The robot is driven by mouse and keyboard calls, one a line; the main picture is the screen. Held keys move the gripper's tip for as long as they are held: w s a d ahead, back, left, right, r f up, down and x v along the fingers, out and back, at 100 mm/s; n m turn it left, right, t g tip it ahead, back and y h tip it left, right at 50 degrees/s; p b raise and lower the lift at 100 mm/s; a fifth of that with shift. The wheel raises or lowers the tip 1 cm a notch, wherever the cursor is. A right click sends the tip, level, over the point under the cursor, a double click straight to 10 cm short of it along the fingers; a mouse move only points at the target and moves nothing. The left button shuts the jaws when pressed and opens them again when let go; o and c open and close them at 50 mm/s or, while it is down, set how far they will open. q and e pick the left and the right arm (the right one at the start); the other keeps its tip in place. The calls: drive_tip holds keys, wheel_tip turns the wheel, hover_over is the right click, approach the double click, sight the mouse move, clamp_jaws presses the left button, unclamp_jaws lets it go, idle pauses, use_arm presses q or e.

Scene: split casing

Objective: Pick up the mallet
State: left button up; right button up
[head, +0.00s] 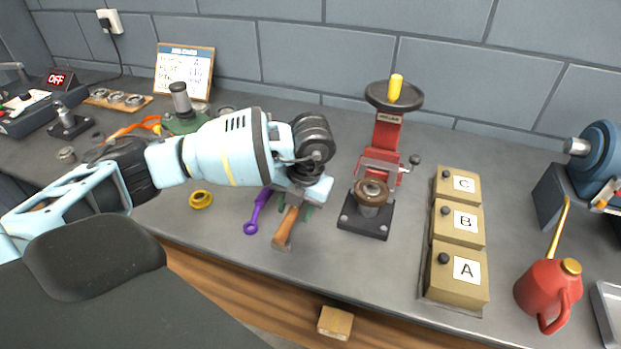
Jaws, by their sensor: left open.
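A tool with a brown wooden handle (286,229), which looks like the mallet, lies on the grey workbench near its front edge. Its handle end points toward me and its far end is hidden by my left gripper. My left gripper (297,203) reaches in from the left and is open, with its tips right at the upper part of the handle. I cannot tell whether the handle lies between the fingers or whether they touch it. My right gripper is not in view.
A purple wrench (257,212) lies close left of the handle, and a yellow ring (200,199) farther left. A red press (381,165) stands just right. Beyond it are tan boxes A, B and C (457,222) and a red oil can (549,289).

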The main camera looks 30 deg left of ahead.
use_arm(q)
drive_tip(key=shift+c, duration=0.2)
clamp_jaws()
drive_tip(key=shift+r, duration=0.1)
wheel_tip(320, 180, up, 10)
idle(0.6)
drive_tip(key=shift+r, duration=0.15)
